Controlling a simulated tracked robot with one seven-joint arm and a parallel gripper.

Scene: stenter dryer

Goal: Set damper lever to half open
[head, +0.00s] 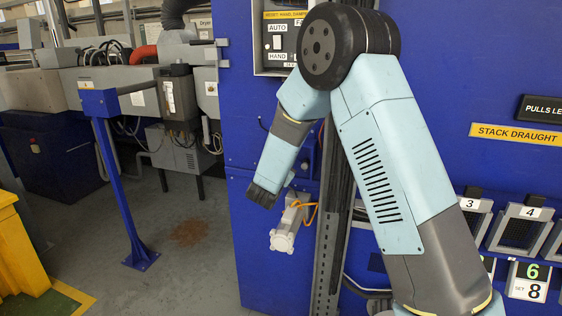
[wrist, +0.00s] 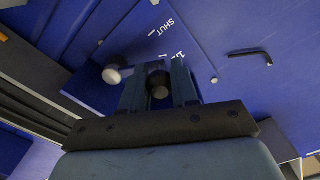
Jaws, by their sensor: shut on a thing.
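In the wrist view, my gripper (wrist: 158,76) has its two fingers on either side of a dark round knob (wrist: 159,88), apparently the damper lever's handle, and is shut on it. Most of the lever arm is hidden behind my gripper. A blue plate (wrist: 150,35) behind it carries the white word SHUT (wrist: 173,27) and short white marks. A partly hidden label starting with 1 (wrist: 179,54) is close to the right finger. In the head view, my arm reaches down toward the blue panel; the lever itself cannot be made out there.
A pale round knob (wrist: 112,74) is left of my fingers, and a black L-shaped bar (wrist: 250,53) is to the right. In the head view, a white cylinder (head: 286,228) with an orange cable hangs below my wrist, beside a grey slotted upright (head: 328,250). Open floor lies left.

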